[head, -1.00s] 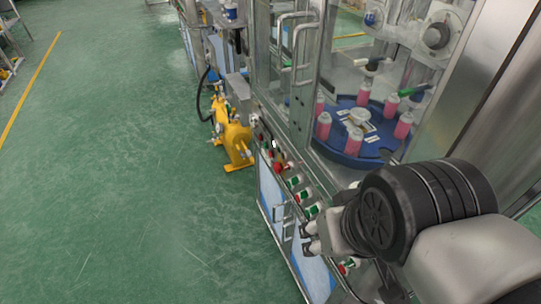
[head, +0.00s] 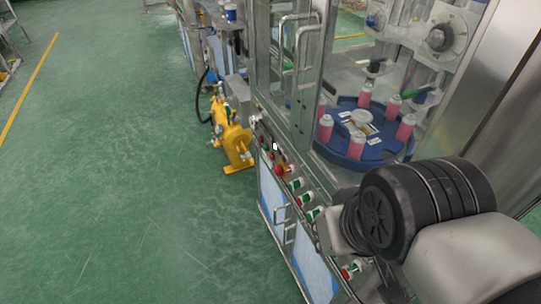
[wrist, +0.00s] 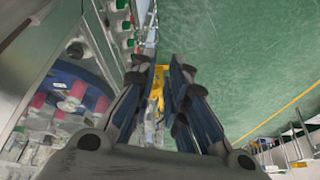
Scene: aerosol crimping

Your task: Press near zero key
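A row of small controls runs along the machine's front ledge. It has a red knob (head: 281,169), switches with green faces (head: 315,214) and a red button (head: 348,272) nearest me. I cannot read labels, so I cannot tell which control is the zero key. The wrist view shows green-faced controls (wrist: 130,43) at the upper left, beside the left finger. My gripper (wrist: 161,70) is empty, with a narrow gap between its two fingers. In the head view my wrist hides the fingers. I see no contact with a control.
Behind the ledge, a blue round table (head: 340,146) bears several pink cans (head: 325,128) inside a clear enclosure with metal door handles (head: 301,44). A yellow pump (head: 233,143) stands on the floor beyond. Open green floor (head: 120,180) lies to the left.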

